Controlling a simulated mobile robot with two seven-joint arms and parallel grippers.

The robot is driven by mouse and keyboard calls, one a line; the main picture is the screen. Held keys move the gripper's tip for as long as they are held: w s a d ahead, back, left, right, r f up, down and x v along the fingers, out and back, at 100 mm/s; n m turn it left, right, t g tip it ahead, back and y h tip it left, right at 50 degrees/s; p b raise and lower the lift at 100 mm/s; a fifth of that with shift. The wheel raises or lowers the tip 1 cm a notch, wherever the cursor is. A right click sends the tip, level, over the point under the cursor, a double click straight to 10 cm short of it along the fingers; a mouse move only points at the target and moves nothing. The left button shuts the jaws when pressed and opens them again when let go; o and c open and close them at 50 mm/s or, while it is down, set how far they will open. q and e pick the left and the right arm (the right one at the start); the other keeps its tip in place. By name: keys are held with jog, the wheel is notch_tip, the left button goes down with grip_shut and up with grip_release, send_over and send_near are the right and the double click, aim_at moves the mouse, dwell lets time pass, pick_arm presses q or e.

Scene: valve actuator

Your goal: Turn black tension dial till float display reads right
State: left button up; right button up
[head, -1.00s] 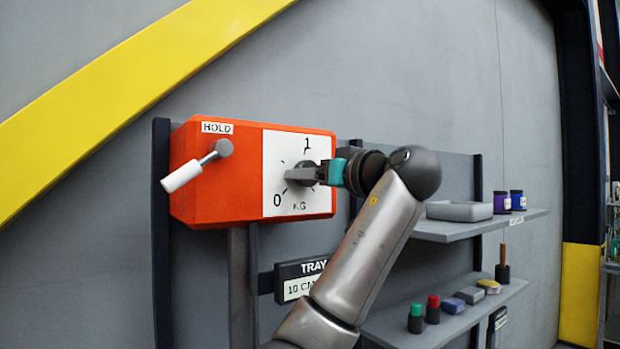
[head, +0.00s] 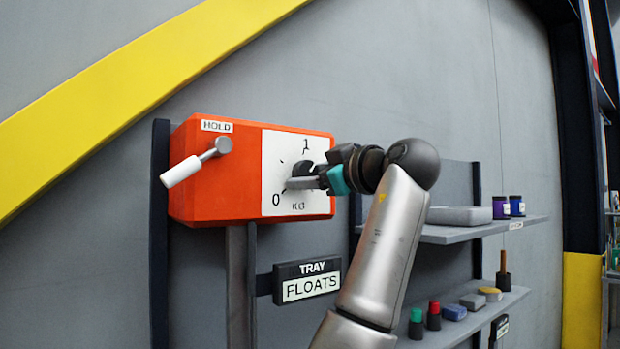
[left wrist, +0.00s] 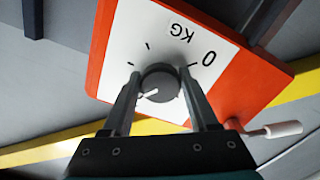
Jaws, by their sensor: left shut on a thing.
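The black tension dial (head: 301,170) sits on the white scale plate of the orange box (head: 220,190), marked 0, 1 and KG. My left gripper (head: 297,182) is shut on the dial, which is partly hidden in the head view. The display (head: 307,279) below the box reads "TRAY" above "FLOATS". My right gripper is not in view.
A lever with a white handle (head: 182,171) sticks out from the box's left side under a "HOLD" label. Shelves (head: 480,232) at the right carry a grey tray, jars and several small items. My left arm passes in front of them.

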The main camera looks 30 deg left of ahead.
pick_arm(q)
jog(key=shift+r, duration=0.1)
dwell(0.4)
jog(key=o, duration=1.4)
jog(key=shift+d, duration=0.1)
jog(key=b+v, duration=0.4)
jog(key=v, duration=1.1)
jog(key=shift+d, duration=0.1)
